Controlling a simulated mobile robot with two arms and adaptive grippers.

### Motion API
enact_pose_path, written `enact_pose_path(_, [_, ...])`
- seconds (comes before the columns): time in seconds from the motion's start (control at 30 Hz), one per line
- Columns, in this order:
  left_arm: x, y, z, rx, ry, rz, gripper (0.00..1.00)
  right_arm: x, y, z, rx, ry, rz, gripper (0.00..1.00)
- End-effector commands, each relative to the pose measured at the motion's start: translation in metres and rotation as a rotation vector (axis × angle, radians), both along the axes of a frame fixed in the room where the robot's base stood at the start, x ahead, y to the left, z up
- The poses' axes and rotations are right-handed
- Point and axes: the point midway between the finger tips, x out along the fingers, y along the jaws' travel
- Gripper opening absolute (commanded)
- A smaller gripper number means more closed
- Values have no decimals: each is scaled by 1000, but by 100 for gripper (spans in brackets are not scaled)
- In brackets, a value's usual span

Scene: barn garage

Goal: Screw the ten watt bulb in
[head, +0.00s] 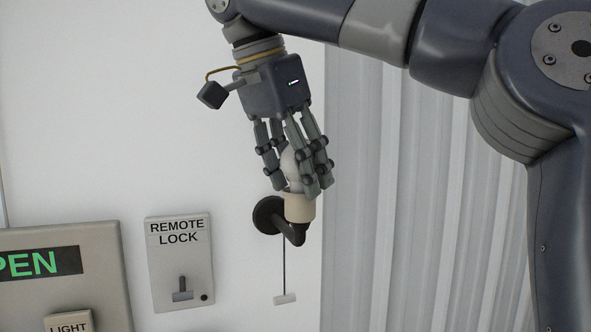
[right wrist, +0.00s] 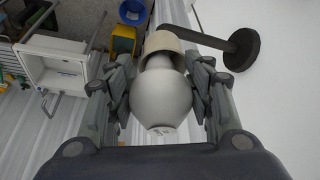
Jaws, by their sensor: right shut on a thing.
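A white bulb (right wrist: 161,97) is between the fingers of my right gripper (head: 297,175), which is shut on it. In the head view the bulb (head: 289,165) is mostly hidden behind the fingers. Its lower end meets a cream socket (head: 300,208) on a dark wall-mounted lamp arm (head: 290,233). The right wrist view shows the bulb's base at the mouth of the cream socket (right wrist: 163,42). How deep it sits in the socket I cannot tell. The wattage marking is not readable. My left gripper is not in view.
A pull cord with a white handle (head: 285,299) hangs below the lamp. A REMOTE LOCK switch panel (head: 180,262) and a larger panel with green lettering (head: 70,275) are on the wall to the left. Grey corrugated sheeting (head: 385,200) stands to the right.

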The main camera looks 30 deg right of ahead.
Motion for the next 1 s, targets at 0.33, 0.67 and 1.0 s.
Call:
enact_pose_path(0.33, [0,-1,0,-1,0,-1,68,0,-1,-1,-2,5,0,68])
enact_pose_path(0.67, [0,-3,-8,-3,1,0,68,0,-1,-3,4,4,214,68])
enact_pose_path(1.0, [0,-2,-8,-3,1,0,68,0,-2,-1,4,3,693,68])
